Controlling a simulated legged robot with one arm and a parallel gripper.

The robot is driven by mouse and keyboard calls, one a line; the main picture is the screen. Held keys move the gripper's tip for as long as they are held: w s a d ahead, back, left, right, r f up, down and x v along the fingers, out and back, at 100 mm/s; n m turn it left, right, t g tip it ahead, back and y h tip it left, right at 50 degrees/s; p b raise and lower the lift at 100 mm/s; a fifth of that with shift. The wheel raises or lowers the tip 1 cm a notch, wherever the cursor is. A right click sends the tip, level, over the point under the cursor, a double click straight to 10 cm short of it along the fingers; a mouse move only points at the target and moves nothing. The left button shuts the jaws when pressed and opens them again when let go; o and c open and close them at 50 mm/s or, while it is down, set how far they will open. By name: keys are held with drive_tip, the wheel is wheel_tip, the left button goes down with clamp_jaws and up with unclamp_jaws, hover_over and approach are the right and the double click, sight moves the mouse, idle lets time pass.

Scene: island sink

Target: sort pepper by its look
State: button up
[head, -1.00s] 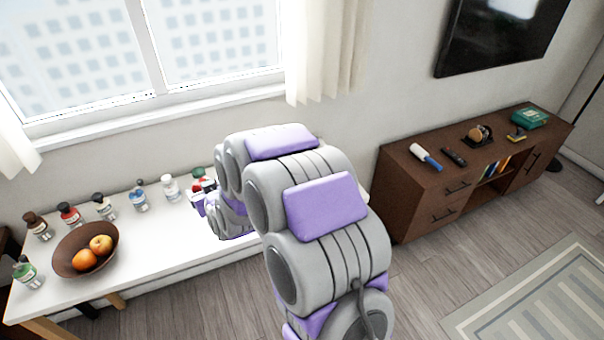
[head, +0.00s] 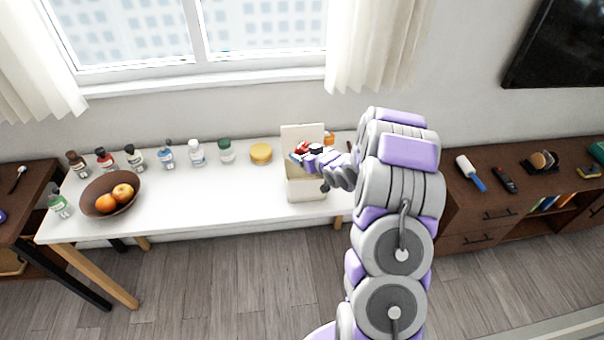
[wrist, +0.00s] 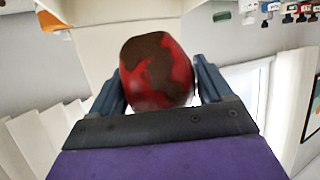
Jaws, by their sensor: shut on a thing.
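A red pepper with large dark brown patches (wrist: 157,70) sits between the two fingers of my gripper (wrist: 160,85) in the wrist view. My gripper is shut on it. In the head view, the gripper (head: 308,156) is over an open cream box (head: 305,190) with its lid raised at the back, on the white table's right part. The pepper shows there as a small red spot (head: 303,147) above the box's opening. The inside of the box is mostly hidden by my gripper.
On the white table (head: 220,190) stand several bottles along the back, a yellow-lidded container (head: 261,153) and a brown fruit bowl (head: 103,206). An orange item (head: 329,138) is behind my arm. A brown cabinet (head: 480,215) stands to the right. The table's middle is clear.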

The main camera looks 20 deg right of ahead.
wheel_tip(320, 180, down, 6)
drive_tip(key=d+b, duration=0.1)
drive_tip(key=b, duration=0.3)
drive_tip(key=shift+d+b, duration=0.3)
drive_tip(key=o, duration=0.7)
drive_tip(key=shift+d+f, duration=0.1)
drive_tip(key=shift+d, duration=0.3)
drive_tip(key=o, duration=0.3)
drive_tip(key=shift+d, duration=0.45)
drive_tip(key=shift+o, duration=0.3)
drive_tip(key=shift+a, duration=0.75)
drive_tip(key=p+v, duration=0.3)
drive_tip(key=v, duration=1.4)
drive_tip(key=shift+s+d+f, duration=0.15)
drive_tip(key=shift+d, duration=0.25)
